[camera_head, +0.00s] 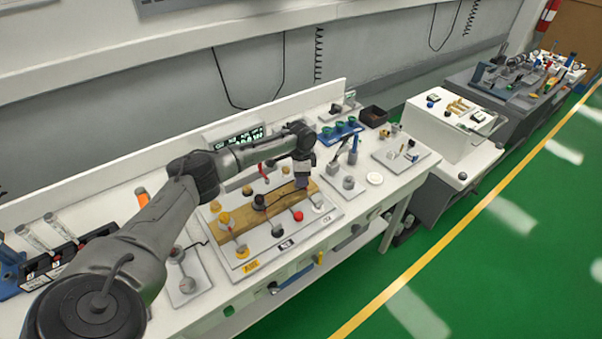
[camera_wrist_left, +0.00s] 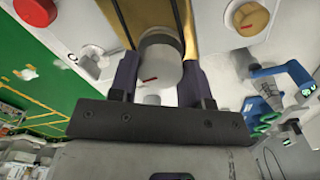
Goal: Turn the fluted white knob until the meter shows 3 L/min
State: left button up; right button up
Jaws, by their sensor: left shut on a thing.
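The white knob (camera_wrist_left: 160,62), with a short red mark on its face, sits between the dark fingers of my left gripper (camera_wrist_left: 160,78) in the left wrist view. The gripper is shut on it. In the head view my left gripper (camera_head: 303,180) points down over the right part of the panel, and the knob cannot be made out there. A dark display (camera_head: 246,138) with green characters stands at the back of the bench. Its reading is too small to tell, and I cannot tell if it is the meter. My right gripper is not in view.
A white panel (camera_head: 247,262) with a wooden strip carries several other knobs, including a red one (camera_head: 298,216) and a yellow one (camera_head: 225,219). Clear upright tubes (camera_head: 32,239) stand at the left. A blue stand (camera_head: 340,131) and a dark bin (camera_head: 373,116) are at the back right.

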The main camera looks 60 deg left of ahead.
pick_arm(q)
jog(key=n+p, duration=0.2)
jog(key=p, duration=0.1)
jog(key=n+p, duration=0.5)
jog(key=p, duration=0.1)
jog(key=shift+d+r+n+p, duration=0.1)
jog(key=shift+r+n+p, duration=0.15)
jog(key=shift+n+p, duration=0.15)
jog(key=n+p, duration=0.2)
jog(key=n, duration=0.1)
jog(key=shift+f, duration=0.1)
jog(key=shift+n+p, duration=0.55)
jog(key=shift+n, duration=0.55)
jog(key=shift+f+n, duration=0.1)
jog(key=shift+n, duration=0.2)
jog(key=o, duration=0.8)
jog(key=shift+o, duration=0.6)
